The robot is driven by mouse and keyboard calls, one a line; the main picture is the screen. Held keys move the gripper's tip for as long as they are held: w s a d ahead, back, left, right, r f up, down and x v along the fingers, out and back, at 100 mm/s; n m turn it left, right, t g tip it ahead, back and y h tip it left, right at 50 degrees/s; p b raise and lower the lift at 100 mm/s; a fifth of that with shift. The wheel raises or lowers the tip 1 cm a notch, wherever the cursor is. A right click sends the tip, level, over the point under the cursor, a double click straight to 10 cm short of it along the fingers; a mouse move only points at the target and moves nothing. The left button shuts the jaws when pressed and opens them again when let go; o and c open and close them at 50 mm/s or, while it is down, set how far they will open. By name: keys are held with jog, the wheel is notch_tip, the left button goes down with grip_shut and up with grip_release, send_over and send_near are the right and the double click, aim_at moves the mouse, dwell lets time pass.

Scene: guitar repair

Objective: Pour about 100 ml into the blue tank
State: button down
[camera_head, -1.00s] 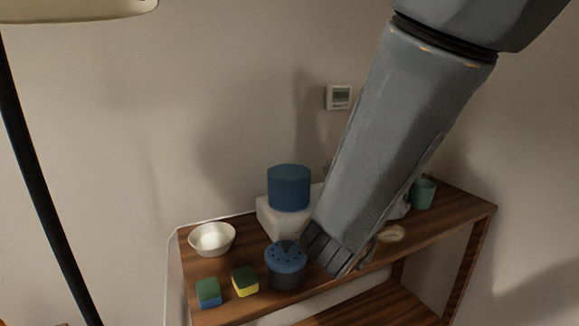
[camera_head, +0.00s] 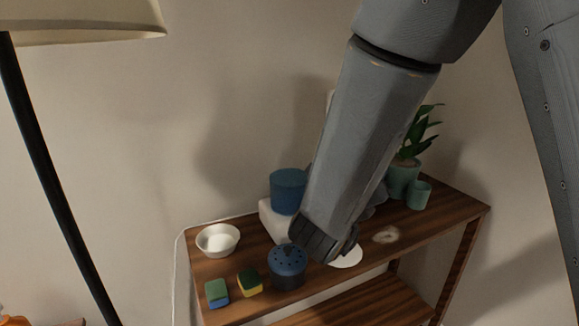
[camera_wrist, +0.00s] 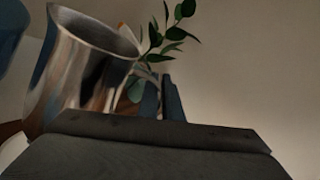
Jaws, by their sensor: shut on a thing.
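The blue tank (camera_head: 287,190) is a blue cylinder sitting on a white block-like base (camera_head: 272,222) on the wooden shelf unit. A metal jug (camera_wrist: 84,65) stands large at the left of the wrist view, tilted a little. My gripper (camera_wrist: 161,98) is shut on the jug by its handle side. A blue shape (camera_wrist: 18,55), which looks like the tank, is behind the jug at the left edge. In the head view my forearm covers the gripper and jug, just right of the tank. The jug's contents cannot be seen.
A dark blue perforated pot (camera_head: 287,266), two sponges (camera_head: 249,283) (camera_head: 217,293) and a white bowl (camera_head: 218,240) stand at the front left. A white disc (camera_head: 346,257) and a pale ring (camera_head: 386,234) lie on the right. A potted plant (camera_head: 404,178) and green cup (camera_head: 419,195) stand behind.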

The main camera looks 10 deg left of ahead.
jog(key=a+r+n+p, duration=0.1)
jog(key=p, duration=0.2)
jog(key=w+a+r+n+p, duration=0.1)
jog(key=a+r+n+p, duration=0.1)
jog(key=p, duration=0.1)
jog(key=w+a+r+n+p, duration=0.1)
jog(key=r+p, duration=0.1)
jog(key=shift+a+r+p, duration=0.15)
jog(key=shift+a+p, duration=0.15)
jog(key=shift+p, duration=0.1)
jog(key=r+n+p, duration=0.1)
jog(key=w+a+n+p, duration=0.1)
jog(key=p, duration=0.1)
jog(key=shift+a+r, duration=0.2)
jog(key=shift+r, duration=0.15)
jog(key=shift+w+a+f+n+p, duration=0.15)
jog(key=shift+a+n+p, duration=0.1)
jog(key=shift+n+p, duration=0.25)
jog(key=shift+w+a+n+p, duration=0.1)
jog(key=shift+a+n+p, duration=0.15)
jog(key=shift+n, duration=0.25)
jog(key=shift+w+a+r+n+p, duration=0.3)
jog(key=shift+a+r+n+p, duration=0.45)
jog(key=shift+p, duration=0.4)
jog(key=shift+w+a+r+n+p, duration=0.3)
jog(key=shift+a+r+n+p, duration=0.25)
jog(key=shift+n+p, duration=0.5)
